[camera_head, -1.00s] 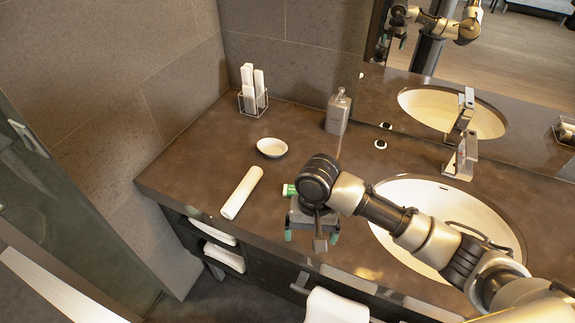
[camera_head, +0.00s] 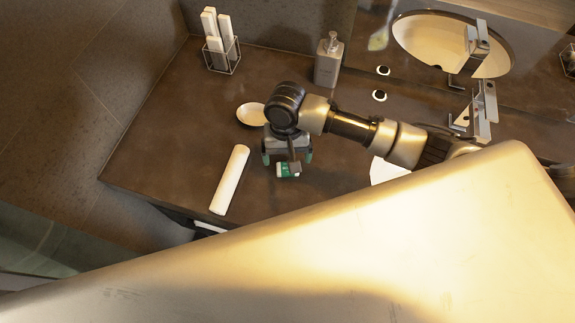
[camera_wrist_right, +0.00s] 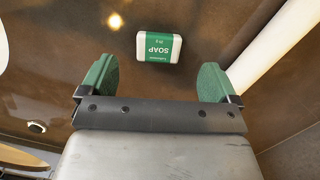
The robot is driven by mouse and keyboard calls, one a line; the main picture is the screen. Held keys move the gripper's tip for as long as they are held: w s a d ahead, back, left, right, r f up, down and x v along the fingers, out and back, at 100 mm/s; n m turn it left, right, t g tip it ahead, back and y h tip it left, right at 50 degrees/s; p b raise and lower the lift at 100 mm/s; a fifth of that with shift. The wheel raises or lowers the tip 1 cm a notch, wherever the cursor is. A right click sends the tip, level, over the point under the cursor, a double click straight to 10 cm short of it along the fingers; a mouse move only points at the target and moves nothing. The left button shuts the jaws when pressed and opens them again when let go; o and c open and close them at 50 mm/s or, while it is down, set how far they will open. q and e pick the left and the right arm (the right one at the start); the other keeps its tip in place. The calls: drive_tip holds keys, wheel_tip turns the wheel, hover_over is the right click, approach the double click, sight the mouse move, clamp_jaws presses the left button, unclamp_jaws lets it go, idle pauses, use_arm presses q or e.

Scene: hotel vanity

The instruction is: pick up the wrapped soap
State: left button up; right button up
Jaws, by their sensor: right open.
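The wrapped soap (camera_head: 284,171), a small white block with a green band, lies on the brown vanity counter. My right gripper (camera_head: 287,157) points down over the counter just behind it, partly overlapping it in the head view. In the right wrist view the soap (camera_wrist_right: 158,47) lies with its green SOAP label facing up, beyond the fingertips and roughly centred between them. The two green-padded fingers of the right gripper (camera_wrist_right: 157,80) are spread wide with nothing between them. My left gripper is not in view.
A white rolled towel (camera_head: 230,180) lies left of the soap. A white dish (camera_head: 250,114) sits behind the gripper's left side. A grey dispenser (camera_head: 328,62) and a wire holder (camera_head: 222,58) stand at the back. My own body covers the lower right of the head view.

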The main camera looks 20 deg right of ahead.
wheel_tip(320, 180, down, 4)
drive_tip(key=shift+f+p, duration=0.15)
drive_tip(key=shift+p, duration=0.55)
drive_tip(key=shift+s+f, duration=0.15)
drive_tip(key=shift+f, duration=0.4)
drive_tip(key=c, duration=0.9)
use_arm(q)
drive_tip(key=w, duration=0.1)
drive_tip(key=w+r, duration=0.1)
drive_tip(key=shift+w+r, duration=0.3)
use_arm(e)
drive_tip(key=shift+c, duration=0.5)
drive_tip(key=shift+r, duration=0.1)
